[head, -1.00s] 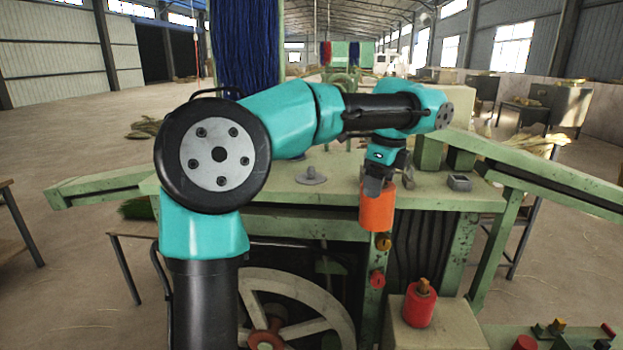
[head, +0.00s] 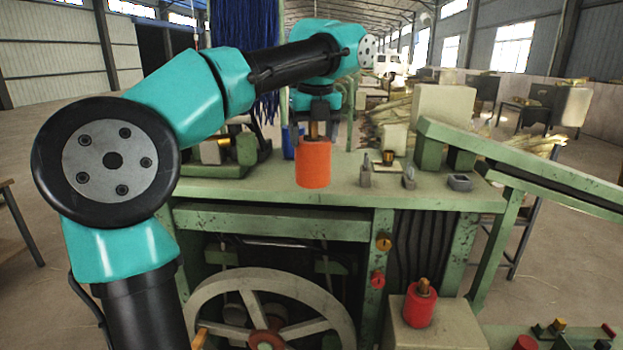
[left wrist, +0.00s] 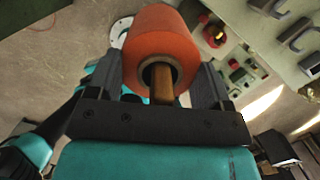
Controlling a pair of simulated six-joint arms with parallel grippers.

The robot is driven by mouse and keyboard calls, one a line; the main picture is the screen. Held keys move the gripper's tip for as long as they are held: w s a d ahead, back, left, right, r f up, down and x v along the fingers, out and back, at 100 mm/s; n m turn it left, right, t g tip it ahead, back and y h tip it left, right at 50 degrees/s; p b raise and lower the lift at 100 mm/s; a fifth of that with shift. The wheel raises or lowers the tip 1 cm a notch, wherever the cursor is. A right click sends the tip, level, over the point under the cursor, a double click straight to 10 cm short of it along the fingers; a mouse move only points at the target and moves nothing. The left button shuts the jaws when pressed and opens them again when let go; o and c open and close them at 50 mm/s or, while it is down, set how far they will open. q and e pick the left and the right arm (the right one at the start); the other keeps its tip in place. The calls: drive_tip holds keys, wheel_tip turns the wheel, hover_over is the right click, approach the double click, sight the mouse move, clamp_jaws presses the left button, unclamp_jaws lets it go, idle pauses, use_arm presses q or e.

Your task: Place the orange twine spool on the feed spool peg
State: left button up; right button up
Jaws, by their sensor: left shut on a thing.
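The orange twine spool (head: 313,165) is upright, held by my left gripper (head: 314,128) over the green machine top. A brown wooden core stub sticks up from it. In the left wrist view the spool (left wrist: 158,42) lies between the two dark fingers (left wrist: 150,88), its hole and brown stub facing the camera. The peg seen on the table before is hidden behind the spool in the head view. A pale round flange (left wrist: 119,30) shows partly past the spool in the left wrist view. I cannot tell whether the spool touches it. My right gripper is not in view.
The green machine table (head: 345,190) has small metal fittings (head: 409,176) to the right of the spool. A red spool (head: 420,304) stands on a beige box at lower right. A large spoked wheel (head: 268,310) is below. Blue bristles (head: 248,40) hang behind my arm.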

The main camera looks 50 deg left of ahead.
use_arm(q)
drive_tip(key=w+a+f, duration=0.1)
drive_tip(key=w+a, duration=0.9)
drive_tip(key=a, duration=0.2)
drive_tip(key=shift+w+f, duration=0.25)
drive_tip(key=shift+w, duration=0.05)
drive_tip(key=shift+f, duration=1.8)
drive_tip(key=shift+f, duration=0.1)
drive_tip(key=o, duration=1.4)
drive_tip(key=shift+c, duration=0.2)
